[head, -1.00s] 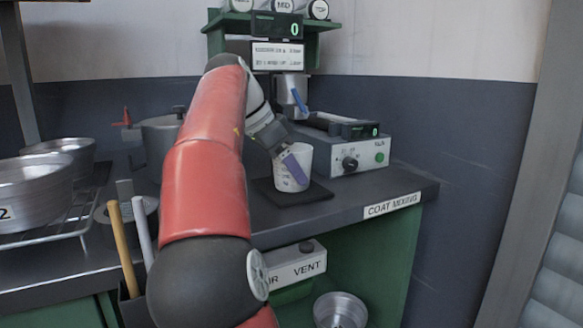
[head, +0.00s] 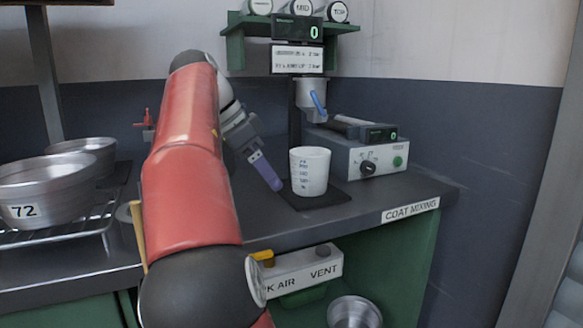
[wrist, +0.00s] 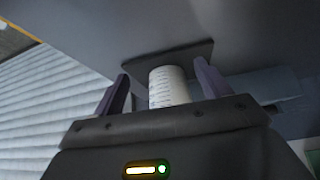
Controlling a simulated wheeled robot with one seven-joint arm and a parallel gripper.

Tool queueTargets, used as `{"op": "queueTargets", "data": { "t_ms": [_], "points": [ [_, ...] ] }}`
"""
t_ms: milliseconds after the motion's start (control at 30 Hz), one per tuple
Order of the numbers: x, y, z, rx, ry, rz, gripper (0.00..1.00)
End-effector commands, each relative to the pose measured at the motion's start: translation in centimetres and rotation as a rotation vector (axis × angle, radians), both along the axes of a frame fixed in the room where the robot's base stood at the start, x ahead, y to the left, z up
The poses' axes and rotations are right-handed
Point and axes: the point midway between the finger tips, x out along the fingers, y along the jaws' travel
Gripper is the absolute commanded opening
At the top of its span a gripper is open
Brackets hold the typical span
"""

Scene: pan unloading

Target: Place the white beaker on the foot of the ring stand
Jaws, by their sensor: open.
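The white beaker (head: 310,172) stands upright on the dark flat foot (head: 332,202) of the ring stand (head: 295,125). Graduation marks show on its side. In the wrist view the beaker (wrist: 168,87) is seen ahead, with the dark foot (wrist: 190,55) around its base. My gripper (head: 270,180) is open and empty, with its purple finger just left of the beaker and a small gap between them in the head view. In the wrist view its two fingers (wrist: 161,73) flank the line to the beaker. The second finger is hidden in the head view.
A grey control box (head: 362,157) stands right behind the beaker. A cup with a blue handle (head: 310,95) hangs above on the stand. Metal bowls (head: 45,188) sit on a rack at left. The bench edge (head: 345,226) in front is clear.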

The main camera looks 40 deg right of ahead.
Motion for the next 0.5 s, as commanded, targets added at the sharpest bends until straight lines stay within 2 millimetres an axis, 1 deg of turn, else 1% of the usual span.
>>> {"op": "queueTargets", "data": {
  "t_ms": [33, 100, 200, 333, 500],
  "points": [
    [0.4, 1.0, 0.0, -0.001, 0.001, 0.005, 0.76],
    [0.7, 2.0, 0.0, -0.001, 0.001, 0.003, 0.76],
    [1.0, 3.1, 0.1, -0.001, 0.001, 0.002, 0.76],
    [1.2, 3.7, 0.0, 0.000, 0.001, 0.000, 0.76],
    [1.2, 3.8, 0.0, 0.000, 0.001, 0.000, 0.76]
  ]
}}
